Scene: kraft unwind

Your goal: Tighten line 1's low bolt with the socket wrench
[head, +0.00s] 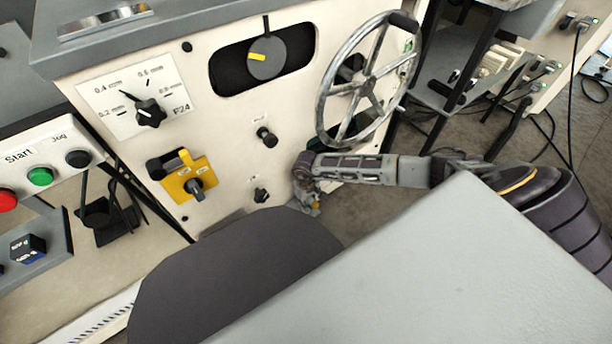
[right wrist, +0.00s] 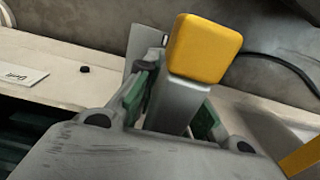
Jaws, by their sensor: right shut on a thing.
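My right gripper (head: 312,203) is low at the right edge of the cream machine panel, below the handwheel. The yellow end points up toward the camera. The wrench's far end is hidden behind the gripper. I cannot make out the low bolt in either view, nor whether the wrench touches it. My left gripper is not in view.
The cream panel (head: 225,130) carries a spoked handwheel (head: 372,72), a yellow switch plate (head: 180,178), a dial (head: 150,112) and small black knobs. A Start button box (head: 40,170) stands at the left. Cables lie on the floor at the right. My grey body fills the lower front.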

